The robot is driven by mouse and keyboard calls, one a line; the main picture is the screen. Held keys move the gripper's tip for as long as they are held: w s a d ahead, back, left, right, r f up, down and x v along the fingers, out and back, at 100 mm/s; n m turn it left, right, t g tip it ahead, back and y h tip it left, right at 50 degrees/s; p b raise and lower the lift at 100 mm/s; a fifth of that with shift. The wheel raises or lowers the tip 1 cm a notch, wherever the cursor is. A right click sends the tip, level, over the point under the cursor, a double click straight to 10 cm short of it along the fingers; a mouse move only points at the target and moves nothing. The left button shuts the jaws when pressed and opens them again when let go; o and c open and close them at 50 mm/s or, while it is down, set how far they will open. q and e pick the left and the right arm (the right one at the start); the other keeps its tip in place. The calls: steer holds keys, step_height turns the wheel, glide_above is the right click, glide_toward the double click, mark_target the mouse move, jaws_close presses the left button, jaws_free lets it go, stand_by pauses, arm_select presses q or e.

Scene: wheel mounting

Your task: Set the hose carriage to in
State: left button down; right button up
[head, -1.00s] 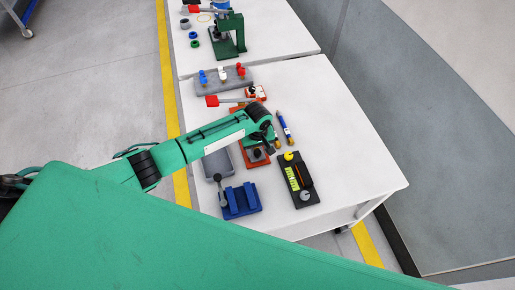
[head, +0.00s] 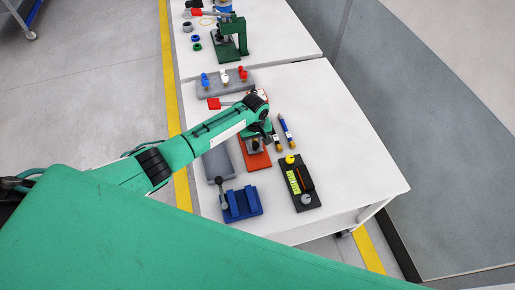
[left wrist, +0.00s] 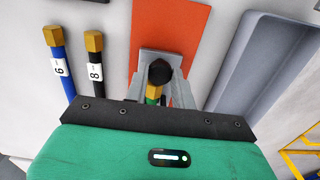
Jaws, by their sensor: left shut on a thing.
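The hose carriage is a grey block with a round black knob (left wrist: 160,72), on an orange base plate (head: 257,161); the plate also shows in the left wrist view (left wrist: 168,25). My left gripper (head: 257,143) is over the carriage, shut on it, with grey fingers on both sides of the knob in the left wrist view. A small yellow and green part shows just below the knob; the gripper body hides most of it. My right gripper is not in view.
Two brass-tipped hoses, blue (left wrist: 55,62) and black (left wrist: 92,65), lie beside the base. A grey tray (head: 217,162) is on the other side. A blue block (head: 242,203) and a black device (head: 300,183) stand nearer. The table's right side is clear.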

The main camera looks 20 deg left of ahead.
arm_select(q)
steer(key=shift+w+a+r, duration=0.15)
steer(key=shift+a, duration=0.05)
steer(key=c, duration=1.5)
jaws_free()
steer(key=o, duration=0.3)
steer(key=shift+o, duration=0.3)
steer(key=shift+w, duration=0.1)
steer(key=shift+r, duration=0.3)
step_height(320, 180, up, 13)
steer(key=b, duration=0.2)
steer(key=shift+b, duration=0.3)
